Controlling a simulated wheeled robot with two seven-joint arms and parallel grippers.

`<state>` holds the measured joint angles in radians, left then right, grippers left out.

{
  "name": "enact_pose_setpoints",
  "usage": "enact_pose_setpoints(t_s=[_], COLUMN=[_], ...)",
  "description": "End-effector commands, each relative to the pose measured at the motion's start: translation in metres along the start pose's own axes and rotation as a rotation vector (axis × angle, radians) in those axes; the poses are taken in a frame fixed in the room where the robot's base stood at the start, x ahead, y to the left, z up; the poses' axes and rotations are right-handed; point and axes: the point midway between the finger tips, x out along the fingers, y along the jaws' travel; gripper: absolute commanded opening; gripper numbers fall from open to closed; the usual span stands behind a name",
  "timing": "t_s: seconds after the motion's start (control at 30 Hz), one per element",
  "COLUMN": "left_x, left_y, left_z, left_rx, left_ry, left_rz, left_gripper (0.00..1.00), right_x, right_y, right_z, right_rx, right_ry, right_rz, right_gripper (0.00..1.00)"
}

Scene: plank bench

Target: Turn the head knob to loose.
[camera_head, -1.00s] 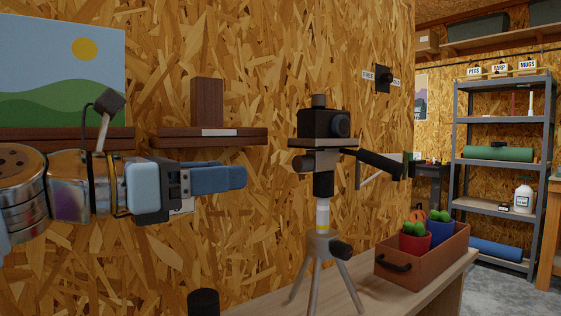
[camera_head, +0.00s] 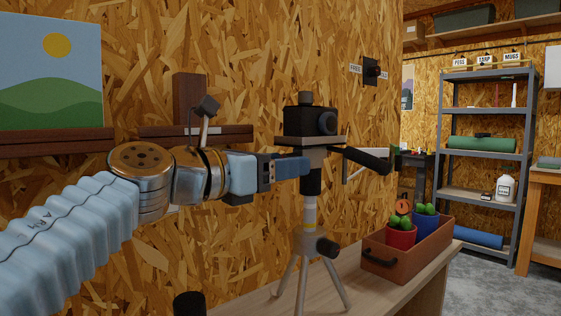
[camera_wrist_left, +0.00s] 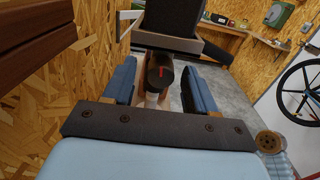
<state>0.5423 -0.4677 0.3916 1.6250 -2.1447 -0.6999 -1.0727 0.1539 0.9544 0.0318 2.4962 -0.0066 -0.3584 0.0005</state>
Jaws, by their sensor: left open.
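The camera (camera_head: 308,121) stands on the head plate of a tripod (camera_head: 308,215) on the bench. The head knob (camera_wrist_left: 160,73) is a dark round knob with a red mark, seen end-on in the left wrist view. The red mark runs nearly up and down there. My left gripper (camera_head: 298,167) is open at the tripod head, just under the plate, and hides the knob in the head view. In the left wrist view its blue fingers (camera_wrist_left: 160,68) stand on either side of the knob, with gaps showing. My right gripper is not in view.
A dark pan handle (camera_head: 368,160) sticks out right of the head. A brown tray (camera_head: 392,263) with potted cacti stands right of the tripod. A wall shelf (camera_head: 60,143) and wooden block are behind my left arm. A dial (camera_head: 372,71) is on the wall.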

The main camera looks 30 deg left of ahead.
Motion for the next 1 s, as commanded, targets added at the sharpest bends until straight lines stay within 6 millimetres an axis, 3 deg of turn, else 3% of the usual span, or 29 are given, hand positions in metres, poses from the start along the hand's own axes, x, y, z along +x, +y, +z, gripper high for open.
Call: enact_pose_setpoints(t_s=[0.27,0.6,0.77,1.0], left_x=[0.0009,0.0007,0.0006,0.0005], left_y=[-0.0003,-0.0003,-0.0002,-0.0008], left_z=[0.0001,0.0002,0.0002,0.0004], left_rx=[0.000,0.000,-0.061,-0.330], left_ry=[0.000,0.000,0.000,-0.001], left_rz=[0.000,0.000,0.001,0.000], left_gripper=[0.54,0.01,0.01,0.01], right_x=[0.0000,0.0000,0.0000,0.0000], right_y=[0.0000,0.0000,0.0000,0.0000], right_z=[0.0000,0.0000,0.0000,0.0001], right_rx=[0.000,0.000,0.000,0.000], right_ry=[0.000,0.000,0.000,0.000], right_rz=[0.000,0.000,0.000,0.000], right_gripper=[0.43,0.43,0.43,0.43])
